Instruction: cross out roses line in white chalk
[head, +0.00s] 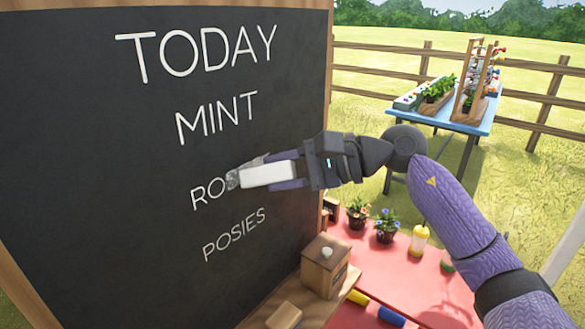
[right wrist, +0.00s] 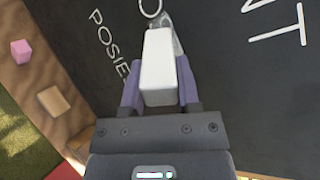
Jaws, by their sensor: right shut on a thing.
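The blackboard (head: 90,150) reads TODAY, MINT (head: 216,118), a line starting RO (head: 207,196), and POSIES (head: 234,235). The rest of the RO line is hidden behind my right gripper (head: 268,174). My right gripper is shut on a white chalk block (head: 268,175), whose far end is at the board over the RO line. A greyish-white smudge (head: 232,180) shows at the chalk's tip. In the right wrist view the chalk (right wrist: 158,65) sits between the purple fingers, with a similar pale mark beside its tip. My left gripper is not in view.
A wooden box (head: 324,266) with a white knob and a wooden block (head: 284,316) stand on the ledge below the board. A red table (head: 405,275) holds potted flowers and cups. A pink block (right wrist: 21,52) shows in the right wrist view.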

